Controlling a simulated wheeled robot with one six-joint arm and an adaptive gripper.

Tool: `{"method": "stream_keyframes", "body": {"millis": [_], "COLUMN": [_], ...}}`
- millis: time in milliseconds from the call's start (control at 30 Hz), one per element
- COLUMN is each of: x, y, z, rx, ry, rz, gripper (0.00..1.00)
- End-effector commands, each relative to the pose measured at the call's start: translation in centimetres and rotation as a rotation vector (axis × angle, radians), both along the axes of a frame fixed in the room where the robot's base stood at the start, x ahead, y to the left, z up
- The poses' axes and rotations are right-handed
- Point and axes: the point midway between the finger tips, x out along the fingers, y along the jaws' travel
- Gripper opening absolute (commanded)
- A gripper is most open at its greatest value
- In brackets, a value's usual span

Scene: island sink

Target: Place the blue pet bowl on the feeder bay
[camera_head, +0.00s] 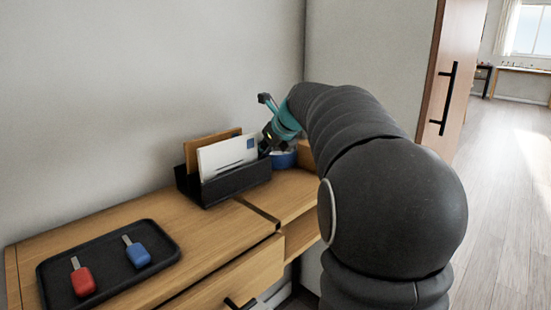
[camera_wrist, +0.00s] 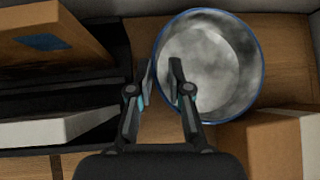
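The blue pet bowl (camera_head: 284,159) stands at the back right of the wooden top, partly hidden by my arm. In the wrist view the bowl (camera_wrist: 215,65) shows its blue rim and mottled grey inside, and looks empty. My gripper (camera_wrist: 163,72) is at the bowl's left rim, one finger outside and one over the inside. A gap shows between the fingertips, and firm contact with the rim is not visible. In the head view my gripper (camera_head: 266,143) is partly hidden behind the letters. I cannot identify the feeder bay in these views.
A black letter holder (camera_head: 235,184) with envelopes (camera_head: 228,155) stands close left of the bowl. A wooden block or box (camera_wrist: 265,145) is close to its right. A black tray (camera_head: 110,262) with a red and a blue key lies at the front left. The wooden top between is clear.

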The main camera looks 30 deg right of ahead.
Motion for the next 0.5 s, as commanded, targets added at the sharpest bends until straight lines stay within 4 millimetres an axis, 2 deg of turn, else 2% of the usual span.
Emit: {"method": "stream_keyframes", "body": {"millis": [200,467,500], "x": [2.2,2.5,2.5], "y": [0.5,0.5,0.5], "z": [-2.1,-2.3,-2.3], "rx": [0.001,-0.001,-0.001], "ry": [0.001,0.0,0.0], "rz": [0.001,0.001,0.001], "gripper": [0.18,0.18,0.1]}}
